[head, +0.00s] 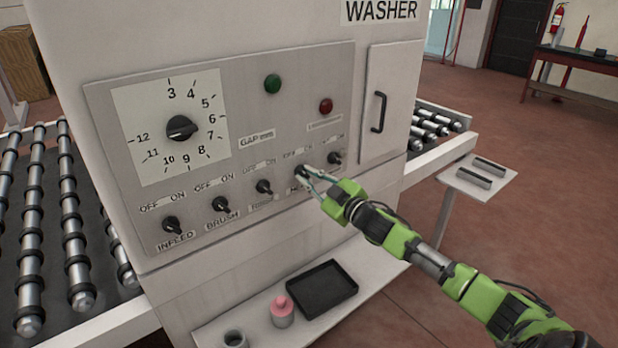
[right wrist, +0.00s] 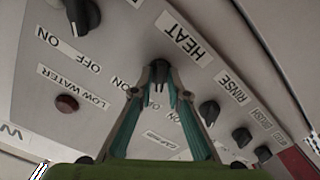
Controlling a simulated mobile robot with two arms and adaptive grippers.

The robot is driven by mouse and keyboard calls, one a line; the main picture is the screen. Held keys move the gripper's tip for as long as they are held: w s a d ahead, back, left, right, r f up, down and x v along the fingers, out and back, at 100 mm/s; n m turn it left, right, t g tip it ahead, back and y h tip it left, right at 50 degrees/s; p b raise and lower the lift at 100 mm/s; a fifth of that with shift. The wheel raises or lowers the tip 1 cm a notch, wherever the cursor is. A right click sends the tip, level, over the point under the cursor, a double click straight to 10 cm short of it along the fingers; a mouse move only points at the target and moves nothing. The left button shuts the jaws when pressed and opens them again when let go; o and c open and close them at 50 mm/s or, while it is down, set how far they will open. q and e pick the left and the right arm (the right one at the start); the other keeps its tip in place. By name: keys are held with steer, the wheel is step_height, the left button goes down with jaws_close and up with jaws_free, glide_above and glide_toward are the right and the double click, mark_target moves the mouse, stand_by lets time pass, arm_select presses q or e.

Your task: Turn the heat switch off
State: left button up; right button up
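The heat switch is a small black knob (head: 301,171) in the row of switches on the washer's grey control panel (head: 225,150). My right gripper (head: 307,177) reaches it from the right, and its fingers partly cover the knob and its label. In the right wrist view the heat knob (right wrist: 159,68) sits between the tips of my right gripper (right wrist: 155,84), beside the HEAT label (right wrist: 184,35). The fingers are drawn in to about the knob's width and appear shut on it. Its exact pointing direction is hidden. My left gripper is not in view.
Neighbouring knobs are close on both sides: rinse (head: 264,187) to the left and another knob (head: 334,157) to the right. A large dial (head: 181,128), green light (head: 272,84) and red light (head: 326,106) are above.

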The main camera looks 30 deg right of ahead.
steer(key=shift+s+f, duration=0.15)
steer(key=shift+s, duration=0.5)
steer(key=s+d, duration=0.1)
steer(key=s, duration=0.9)
steer(key=shift+s, duration=0.35)
